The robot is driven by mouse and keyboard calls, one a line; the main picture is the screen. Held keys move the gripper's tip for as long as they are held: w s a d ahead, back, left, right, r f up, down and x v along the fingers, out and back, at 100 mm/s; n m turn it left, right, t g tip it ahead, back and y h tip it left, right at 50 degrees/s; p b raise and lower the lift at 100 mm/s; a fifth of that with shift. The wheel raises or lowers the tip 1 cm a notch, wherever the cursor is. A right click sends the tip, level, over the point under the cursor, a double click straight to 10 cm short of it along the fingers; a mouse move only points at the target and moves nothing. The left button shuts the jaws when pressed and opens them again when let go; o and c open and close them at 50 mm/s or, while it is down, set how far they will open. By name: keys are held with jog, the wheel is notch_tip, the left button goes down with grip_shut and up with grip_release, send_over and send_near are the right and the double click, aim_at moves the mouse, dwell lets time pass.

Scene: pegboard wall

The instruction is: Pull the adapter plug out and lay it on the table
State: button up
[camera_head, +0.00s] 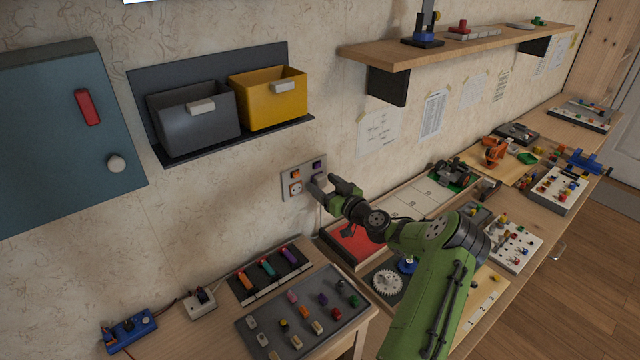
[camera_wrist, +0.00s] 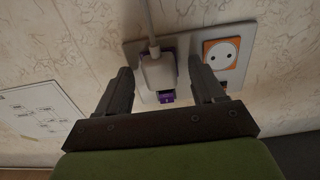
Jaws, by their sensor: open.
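The adapter plug (camera_wrist: 158,72) is a white block with a white cord in the wrist view. It sits against a purple socket on the wall plate (camera_wrist: 235,84). My gripper (camera_wrist: 163,80) is open, with one dark finger on each side of the plug and a visible gap to each. In the head view my gripper (camera_head: 332,186) is at the wall plate (camera_head: 285,190) and largely hides the plug. The table (camera_head: 185,340) is below, at the lower left.
An orange-framed socket (camera_wrist: 220,53) is beside the plug. Grey (camera_head: 195,122) and yellow (camera_head: 268,98) bins hang above.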

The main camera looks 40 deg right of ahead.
jog(key=shift+b, duration=0.5)
jog(key=shift+c, duration=0.3)
grip_shut()
jog(key=s+b, duration=0.3)
jog(key=s, duration=0.3)
jog(key=shift+a, duration=0.35)
dwell(1.0)
